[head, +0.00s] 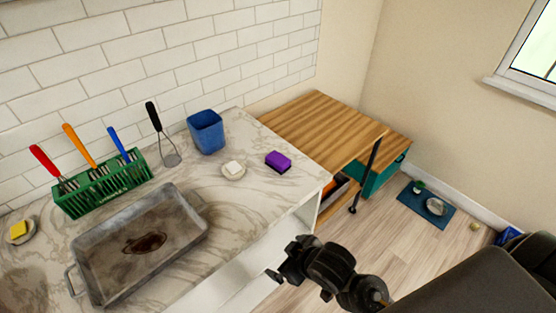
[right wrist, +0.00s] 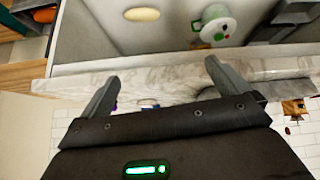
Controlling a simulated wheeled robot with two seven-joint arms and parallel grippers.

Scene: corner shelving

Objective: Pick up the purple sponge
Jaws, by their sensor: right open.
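The purple sponge (head: 278,161) lies on the marble counter (head: 230,195) near its right end, right of a small dish with a white piece. My right gripper (head: 273,275) is in front of the counter, lower in the picture than the sponge and apart from it. In the right wrist view, the right gripper's two fingers (right wrist: 162,76) are spread with nothing held between them. A small purple patch (right wrist: 115,105) shows beside the left finger there, mostly hidden. My left gripper is not in view.
A blue cup (head: 206,132), a white piece (head: 233,167) on a dish, a whisk-like tool (head: 168,150), a green rack (head: 102,184) of utensils and a metal tray (head: 140,242) stand on the counter. A wooden-topped unit (head: 325,125) adjoins its right end. Bare counter surrounds the sponge's front.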

